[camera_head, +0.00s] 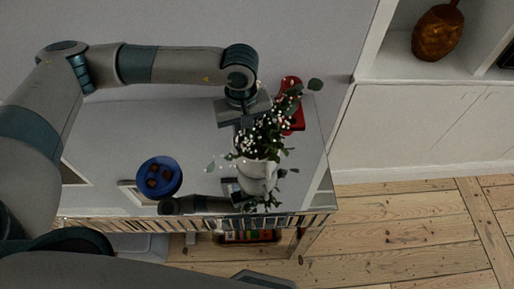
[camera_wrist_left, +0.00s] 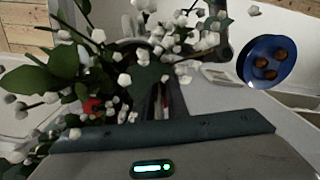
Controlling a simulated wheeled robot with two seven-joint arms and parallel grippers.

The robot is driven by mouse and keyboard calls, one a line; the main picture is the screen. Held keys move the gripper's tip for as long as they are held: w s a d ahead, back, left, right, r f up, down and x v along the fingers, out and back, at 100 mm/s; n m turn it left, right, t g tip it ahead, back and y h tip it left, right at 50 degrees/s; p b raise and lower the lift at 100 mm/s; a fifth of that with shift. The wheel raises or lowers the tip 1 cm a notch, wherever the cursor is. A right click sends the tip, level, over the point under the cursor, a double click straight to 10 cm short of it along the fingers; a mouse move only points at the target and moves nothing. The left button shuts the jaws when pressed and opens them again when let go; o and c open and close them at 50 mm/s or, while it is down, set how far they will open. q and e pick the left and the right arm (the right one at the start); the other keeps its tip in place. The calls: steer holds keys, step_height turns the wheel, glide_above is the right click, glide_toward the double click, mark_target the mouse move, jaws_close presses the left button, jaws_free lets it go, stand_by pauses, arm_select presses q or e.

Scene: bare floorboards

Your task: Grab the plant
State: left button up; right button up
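The plant (camera_head: 262,138) has green leaves and small white blossoms and stands in a white vase (camera_head: 256,176) near the front right of a grey-topped cabinet. My left gripper (camera_head: 243,122) is over the cabinet, pointing down at the back left side of the blossoms. Leaves and blossoms hide its fingertips, so I cannot tell how far they are apart or whether they touch the plant. In the left wrist view the blossoms (camera_wrist_left: 142,54) and leaves fill the space right in front of the gripper body. My right gripper is not in view.
A blue bowl (camera_head: 144,180) with brown round things stands left of the vase. A dark, long object (camera_head: 185,205) lies at the front edge. A red object (camera_head: 291,84) stands behind the plant. White shelving with a brown vase (camera_head: 437,34) is at right; floorboards there are clear.

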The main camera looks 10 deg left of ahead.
arm_select(q)
steer(key=shift+f, duration=0.15)
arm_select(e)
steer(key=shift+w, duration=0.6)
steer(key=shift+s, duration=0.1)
arm_select(q)
jaws_close()
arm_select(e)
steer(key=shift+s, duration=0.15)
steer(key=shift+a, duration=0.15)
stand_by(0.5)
arm_select(q)
steer(key=shift+w, duration=0.15)
steer(key=shift+r, duration=0.25)
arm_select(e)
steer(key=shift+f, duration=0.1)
